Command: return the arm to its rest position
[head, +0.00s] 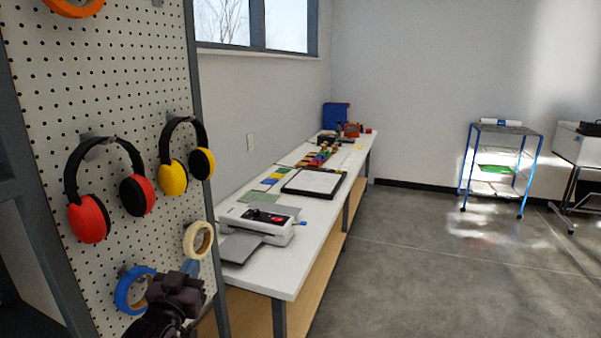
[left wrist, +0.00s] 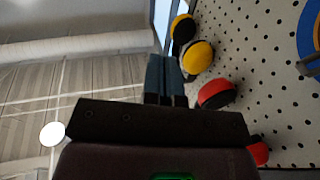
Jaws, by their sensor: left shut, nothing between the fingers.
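My left gripper (head: 190,268) shows at the bottom left of the head view, in front of the lower part of the pegboard (head: 110,180). It is shut and empty. In the left wrist view its two fingers (left wrist: 166,80) are together, with the ceiling to the left and the pegboard to the right. A blue tape roll (head: 128,290) hangs on the pegboard just left of the gripper and is partly covered by it. A cream tape roll (head: 198,240) hangs just above. I cannot tell whether the gripper touches the board. My right gripper is not in view.
Red earmuffs (head: 88,218) and yellow earmuffs (head: 173,178) hang on the pegboard above the gripper. A long white table (head: 325,210) with a laminator (head: 262,222) stands along the wall. A blue-framed cart (head: 500,128) stands at the back right. The floor (head: 430,260) on the right is clear.

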